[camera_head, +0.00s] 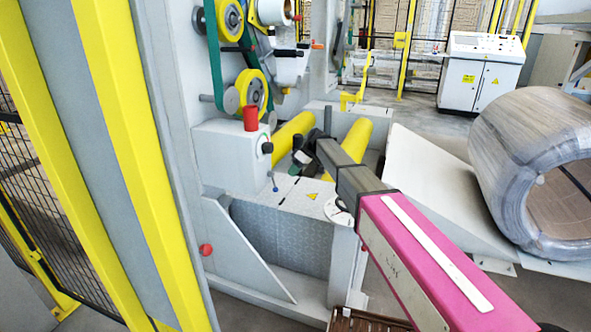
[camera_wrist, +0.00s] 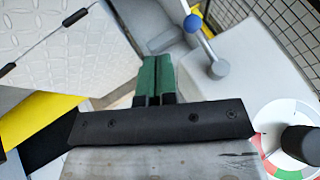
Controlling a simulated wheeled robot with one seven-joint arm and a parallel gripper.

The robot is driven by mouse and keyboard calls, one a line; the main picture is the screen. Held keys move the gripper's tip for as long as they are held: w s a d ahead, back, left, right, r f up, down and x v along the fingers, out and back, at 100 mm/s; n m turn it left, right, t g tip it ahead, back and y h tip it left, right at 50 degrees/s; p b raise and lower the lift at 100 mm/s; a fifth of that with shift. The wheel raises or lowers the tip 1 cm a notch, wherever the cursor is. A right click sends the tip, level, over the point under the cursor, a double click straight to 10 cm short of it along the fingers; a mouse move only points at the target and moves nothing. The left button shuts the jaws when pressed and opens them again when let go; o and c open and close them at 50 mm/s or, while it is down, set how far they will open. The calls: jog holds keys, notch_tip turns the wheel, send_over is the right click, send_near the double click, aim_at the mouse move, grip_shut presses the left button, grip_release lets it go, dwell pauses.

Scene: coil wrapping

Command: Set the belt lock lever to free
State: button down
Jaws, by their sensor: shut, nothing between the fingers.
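A small lever with a blue ball knob (camera_wrist: 193,23) and a grey round hub (camera_wrist: 218,70) stands on the pale machine top in the wrist view. It looks like the belt lock lever; no label on it can be read. Its blue knob also shows in the head view (camera_head: 276,189), on the top plate left of my arm. My gripper (camera_wrist: 155,62) has green fingers pressed together, with nothing between them. The fingers are left of the lever in the wrist view, apart from its hub.
A dial (camera_wrist: 268,113) with coloured sectors and a black knob is at the wrist view's lower right. Yellow rollers (camera_head: 294,131) lie behind the top plate. A grey box with a red button (camera_head: 251,118) stands left. A large wrapped coil (camera_head: 520,130) is at right.

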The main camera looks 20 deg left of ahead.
jog(key=s+a+f, duration=0.4)
jog(key=s, duration=0.2)
jog(key=shift+f, duration=0.2)
